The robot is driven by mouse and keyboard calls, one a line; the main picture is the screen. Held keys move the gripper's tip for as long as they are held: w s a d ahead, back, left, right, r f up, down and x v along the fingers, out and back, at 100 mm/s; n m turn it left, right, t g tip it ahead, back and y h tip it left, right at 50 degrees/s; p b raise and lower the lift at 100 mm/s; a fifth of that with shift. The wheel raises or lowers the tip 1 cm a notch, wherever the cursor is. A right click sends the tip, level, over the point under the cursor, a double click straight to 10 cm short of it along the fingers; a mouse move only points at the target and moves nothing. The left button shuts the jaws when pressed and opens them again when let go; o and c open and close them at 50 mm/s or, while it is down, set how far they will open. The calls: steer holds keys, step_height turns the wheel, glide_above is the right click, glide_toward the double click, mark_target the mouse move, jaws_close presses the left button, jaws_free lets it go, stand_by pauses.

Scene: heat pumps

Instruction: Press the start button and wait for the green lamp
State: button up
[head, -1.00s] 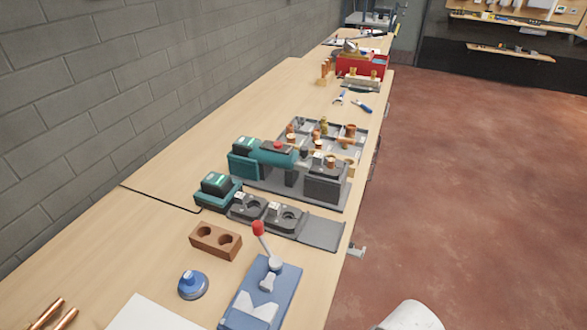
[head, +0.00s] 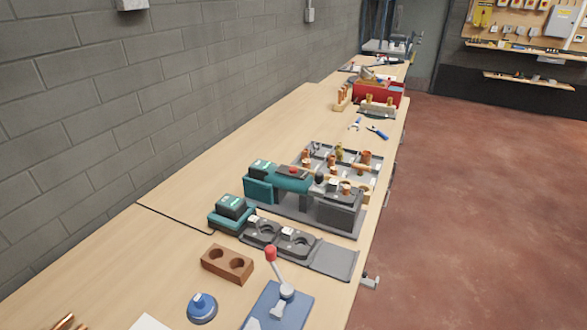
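A teal and black machine (head: 290,181) lies on a grey base on the bench, in the middle of the head view. A small red part (head: 293,170) shows on its top; I cannot tell if it is the start button. A smaller teal and black unit (head: 231,212) stands in front of it to the left. Both have small green marks on their dark tops, too small to tell if either is a lamp. No clearly lit green lamp shows. My gripper is not in view.
A wooden block with two holes (head: 227,263), a blue knobbed piece (head: 202,307) and a blue fixture with a red-tipped lever (head: 271,254) occupy the near bench. Copper fittings fill a grey tray (head: 322,150) behind the machine. The red floor (head: 470,220) to the right is clear.

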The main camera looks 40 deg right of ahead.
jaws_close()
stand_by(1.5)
